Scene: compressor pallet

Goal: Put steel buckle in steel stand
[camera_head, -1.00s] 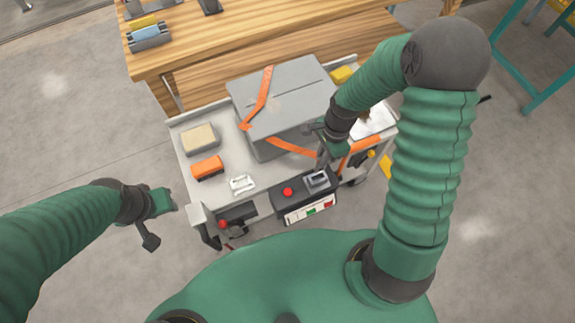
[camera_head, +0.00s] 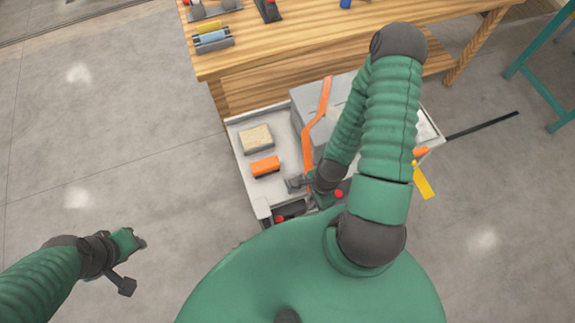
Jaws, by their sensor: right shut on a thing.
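My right gripper (camera_head: 297,184) is low over the front of the cart top, right of the orange block. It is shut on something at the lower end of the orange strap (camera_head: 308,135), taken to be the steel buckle. The buckle is too small and covered to make out. The pale metal piece at this spot, likely the steel stand, is hidden by the gripper, so I cannot tell if they touch. My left gripper (camera_head: 132,252) hangs over bare floor at the left, away from the cart; its jaws are unclear.
A tan sponge-like block (camera_head: 256,138) and an orange block (camera_head: 265,166) lie on the cart (camera_head: 240,165). The grey box (camera_head: 306,97) is partly hidden by my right arm. A wooden bench (camera_head: 290,45) stands behind. The floor at left is clear.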

